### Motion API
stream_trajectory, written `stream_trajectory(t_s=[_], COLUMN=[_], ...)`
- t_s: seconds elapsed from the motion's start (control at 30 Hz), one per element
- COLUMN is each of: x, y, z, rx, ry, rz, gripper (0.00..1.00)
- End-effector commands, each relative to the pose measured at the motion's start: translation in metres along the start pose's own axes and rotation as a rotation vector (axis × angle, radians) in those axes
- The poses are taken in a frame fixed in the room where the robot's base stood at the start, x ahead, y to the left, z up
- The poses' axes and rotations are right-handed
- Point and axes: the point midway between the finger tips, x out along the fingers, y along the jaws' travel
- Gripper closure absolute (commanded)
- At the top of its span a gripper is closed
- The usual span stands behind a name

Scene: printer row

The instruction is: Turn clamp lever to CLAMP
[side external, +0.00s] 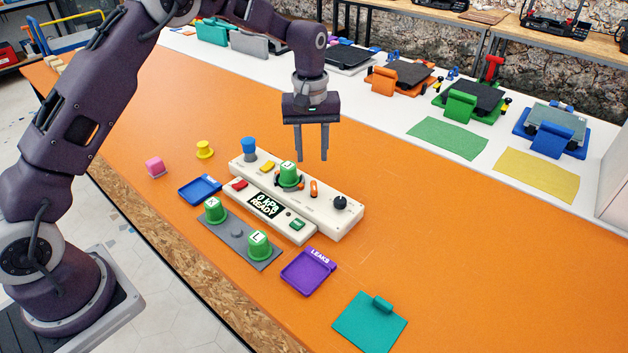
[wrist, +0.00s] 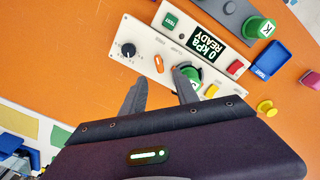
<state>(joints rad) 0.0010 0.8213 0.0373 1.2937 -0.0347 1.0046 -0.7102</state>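A cream control panel (side external: 334,222) stands on the orange table, with a display reading "0 kPa READY" (side external: 266,204). A small orange lever (side external: 313,188) sits on the panel between a green cap marked J (side external: 289,175) and a black knob (side external: 340,203). The lever also shows in the wrist view (wrist: 159,63), left of the green cap; its printed labels are too small to read surely. My gripper (side external: 312,158) is above the panel, pointing down, fingers apart and empty. In the wrist view its fingertips (wrist: 162,80) appear near the lever without touching it.
A blue knob (side external: 249,149) rises at the panel's left end.

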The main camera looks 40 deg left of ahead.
Motion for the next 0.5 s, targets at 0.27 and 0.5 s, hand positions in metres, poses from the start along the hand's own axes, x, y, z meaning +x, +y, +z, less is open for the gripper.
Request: stream_trajectory(t_s=[0.27,0.5], x=[0.053,0.091], y=[0.003,0.003], z=[-0.005,-0.004], rx=[-0.036,-0.035], ry=[-0.019,-0.017], rz=[-0.020,-0.018], gripper=[0.64,0.64])
